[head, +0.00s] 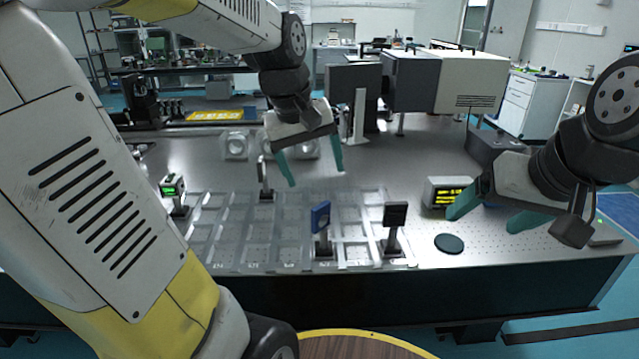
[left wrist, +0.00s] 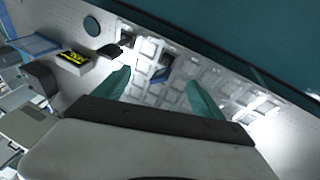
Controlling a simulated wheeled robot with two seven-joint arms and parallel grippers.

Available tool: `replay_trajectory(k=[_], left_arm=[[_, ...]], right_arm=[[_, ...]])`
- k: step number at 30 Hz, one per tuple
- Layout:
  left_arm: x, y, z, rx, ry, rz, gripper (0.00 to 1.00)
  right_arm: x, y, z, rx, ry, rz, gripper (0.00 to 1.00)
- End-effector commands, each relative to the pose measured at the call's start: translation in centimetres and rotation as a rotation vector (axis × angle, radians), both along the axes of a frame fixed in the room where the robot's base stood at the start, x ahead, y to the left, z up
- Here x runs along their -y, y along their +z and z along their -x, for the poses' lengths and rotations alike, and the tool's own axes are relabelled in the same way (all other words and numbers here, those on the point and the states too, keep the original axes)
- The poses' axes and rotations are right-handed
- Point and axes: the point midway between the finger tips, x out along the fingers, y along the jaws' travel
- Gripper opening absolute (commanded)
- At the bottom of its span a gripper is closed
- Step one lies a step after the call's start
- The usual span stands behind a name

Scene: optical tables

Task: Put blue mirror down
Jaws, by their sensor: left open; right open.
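The blue mirror (head: 320,217) stands upright on its dark post in the front part of a clear compartment grid (head: 350,202) on the optical table; it also shows in the left wrist view (left wrist: 160,76). My left gripper (head: 314,172) is open and empty, above and behind the mirror and apart from it. Its two teal fingers frame the grid in the left wrist view (left wrist: 160,92). My right gripper (head: 488,218) is open and empty at the right, near the display box.
A black mount (head: 395,225) stands right of the mirror, and another mount (head: 265,180) behind it. A small device with a green display (head: 173,187) is at the left. A display box (head: 446,192) and a dark disc (head: 449,243) are at the right.

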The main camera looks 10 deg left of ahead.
Motion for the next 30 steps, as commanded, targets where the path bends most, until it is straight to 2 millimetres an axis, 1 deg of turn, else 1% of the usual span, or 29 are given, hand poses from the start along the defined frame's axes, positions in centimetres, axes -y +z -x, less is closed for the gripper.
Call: replay_trajectory(k=[1,3,6,10,12,15,30], left_arm=[[0.1,0.8,2.2,0.058,-0.067,-0.011,0.80],[0.4,1.2,4.6,0.125,-0.164,-0.037,0.80],[0.7,1.3,7.3,0.207,-0.279,-0.078,0.80],[1.0,1.1,9.5,0.279,-0.376,-0.123,0.80],[1.1,1.0,10.1,0.298,-0.406,-0.138,0.80],[1.1,0.9,10.4,0.309,-0.423,-0.147,0.80],[1.1,0.9,10.4,0.308,-0.423,-0.146,0.80]], right_arm=[[0.0,0.0,0.0,0.000,0.000,0.000,0.80],[0.0,0.0,0.0,0.000,0.000,0.000,0.80],[0.0,0.0,0.0,0.000,0.000,0.000,0.80],[0.0,0.0,0.0,0.000,0.000,0.000,0.80],[0.0,0.0,0.0,0.000,0.000,0.000,0.80],[0.0,0.0,0.0,0.000,0.000,0.000,0.80],[0.0,0.0,0.0,0.000,0.000,0.000,0.80]])
